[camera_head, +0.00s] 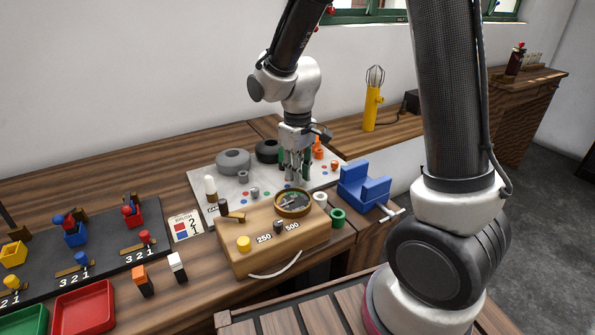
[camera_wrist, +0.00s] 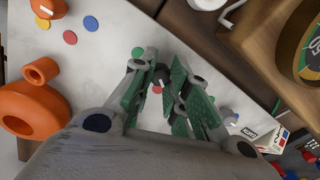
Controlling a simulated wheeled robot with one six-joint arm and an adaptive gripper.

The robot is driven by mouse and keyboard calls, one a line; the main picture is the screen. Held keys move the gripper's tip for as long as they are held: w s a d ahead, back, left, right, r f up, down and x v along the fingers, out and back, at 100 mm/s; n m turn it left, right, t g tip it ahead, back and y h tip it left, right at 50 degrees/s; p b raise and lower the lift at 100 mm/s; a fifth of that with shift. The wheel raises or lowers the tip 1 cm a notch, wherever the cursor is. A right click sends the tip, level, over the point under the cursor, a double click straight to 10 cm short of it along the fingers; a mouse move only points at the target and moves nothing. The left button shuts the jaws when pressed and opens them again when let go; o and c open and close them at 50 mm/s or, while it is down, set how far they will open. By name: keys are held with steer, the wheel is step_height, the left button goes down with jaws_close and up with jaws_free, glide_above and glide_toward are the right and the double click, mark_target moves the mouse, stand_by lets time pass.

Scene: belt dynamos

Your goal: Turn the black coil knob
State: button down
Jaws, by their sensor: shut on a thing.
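The black coil knob (camera_wrist: 160,76) is a small dark knob with a pale mark, on the white board in the wrist view. My gripper (camera_wrist: 160,84) is over it, with its green-padded fingers closed around the knob's sides. In the head view my gripper (camera_head: 297,178) points down at the board, and its fingers hide the knob. The black coil (camera_head: 267,150) lies on the board just behind and left of my gripper. How far the knob is turned is hard to tell.
The white board (camera_head: 208,181) also bears a grey coil (camera_head: 233,160) and an orange coil (camera_wrist: 35,109). In front stands a wooden meter box (camera_head: 285,249) with a round dial. A blue cradle (camera_head: 363,187) stands to the right.

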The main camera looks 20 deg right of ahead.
steer(key=shift+m, duration=2.2)
steer(key=c, duration=1.3)
jaws_free()
steer(key=shift+c, duration=0.2)
step_height(320, 180, up, 12)
